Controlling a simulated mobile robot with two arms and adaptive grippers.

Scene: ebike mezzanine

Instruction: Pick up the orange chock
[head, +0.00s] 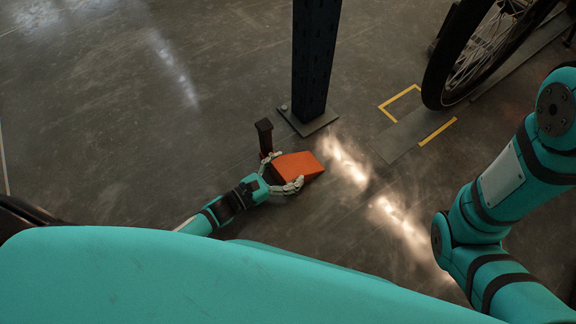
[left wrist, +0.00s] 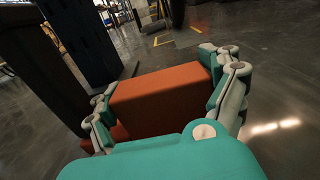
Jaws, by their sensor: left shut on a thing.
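The orange chock (head: 299,165) is a wedge-shaped block near the foot of a dark post. My left gripper (head: 284,172) is shut on the chock, with its fingers around two sides. In the left wrist view the chock (left wrist: 162,101) sits between the two sets of fingers of my left gripper (left wrist: 165,95). The chock's underside is hidden, so I cannot tell whether it touches the floor. My right arm shows at the right of the head view, but its gripper is out of view.
A dark post (head: 315,60) on a base plate stands just behind the chock. A short dark upright piece (head: 264,136) is beside my left gripper. A bicycle wheel (head: 483,45) and yellow floor markings (head: 437,132) are at the upper right. The floor at left is clear.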

